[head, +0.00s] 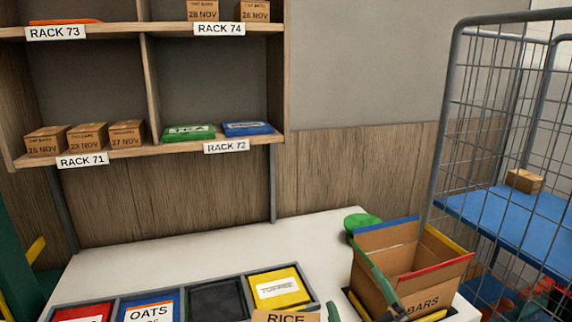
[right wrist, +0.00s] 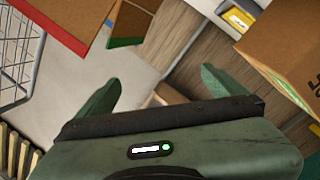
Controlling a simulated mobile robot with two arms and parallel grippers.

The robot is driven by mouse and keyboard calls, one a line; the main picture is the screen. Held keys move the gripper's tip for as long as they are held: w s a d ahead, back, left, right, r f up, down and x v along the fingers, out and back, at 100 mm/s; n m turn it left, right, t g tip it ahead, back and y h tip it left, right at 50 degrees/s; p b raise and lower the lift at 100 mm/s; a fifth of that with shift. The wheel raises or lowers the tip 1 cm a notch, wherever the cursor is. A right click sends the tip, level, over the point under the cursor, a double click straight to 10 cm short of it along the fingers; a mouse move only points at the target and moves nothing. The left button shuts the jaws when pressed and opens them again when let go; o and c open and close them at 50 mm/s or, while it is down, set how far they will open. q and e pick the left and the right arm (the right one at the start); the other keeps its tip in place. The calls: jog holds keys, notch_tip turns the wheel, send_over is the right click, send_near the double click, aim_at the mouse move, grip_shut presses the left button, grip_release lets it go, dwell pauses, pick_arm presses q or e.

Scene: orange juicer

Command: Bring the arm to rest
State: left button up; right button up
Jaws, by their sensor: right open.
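My right gripper shows in the right wrist view (right wrist: 160,78) with its two green fingers spread apart. Nothing is between them. In the head view green finger parts of it show at the lower right, in front of an open cardboard box (head: 398,250) marked BARS. In the right wrist view a cardboard box stands close at the right (right wrist: 292,50) and part of another at the upper left (right wrist: 70,15). My left gripper is not in view.
A white table (head: 190,252) holds bins, including a yellow one (head: 278,290) and one labelled OATS (head: 150,309). A box marked RICE (head: 285,317) shows at the bottom. Shelves (head: 150,75) stand behind; a wire cage trolley (head: 500,130) stands right.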

jog(key=s+d+f+m+g+h, duration=0.1)
jog(key=s+d+f+m+g, duration=0.3)
jog(key=f, duration=0.4)
jog(key=s+d+f+m+g+h, duration=0.1)
jog(key=s+d+f+g+h, duration=0.15)
jog(key=s+f, duration=0.4)
jog(key=s+f+m+g+y, duration=0.1)
jog(key=s+f+g, duration=0.35)
jog(key=s, duration=0.45)
jog(key=s+f+m+g+y, duration=0.15)
jog(key=s+f+g, duration=0.3)
jog(key=s, duration=0.45)
notch_tip(320, 180, down, 25)
jog(key=s+d+f+g+h, duration=0.1)
jog(key=s+d+f, duration=0.1)
jog(key=s+f, duration=1.5)
jog(key=shift+d+f, duration=0.3)
jog(key=shift+d, duration=0.1)
jog(key=shift+g, duration=0.25)
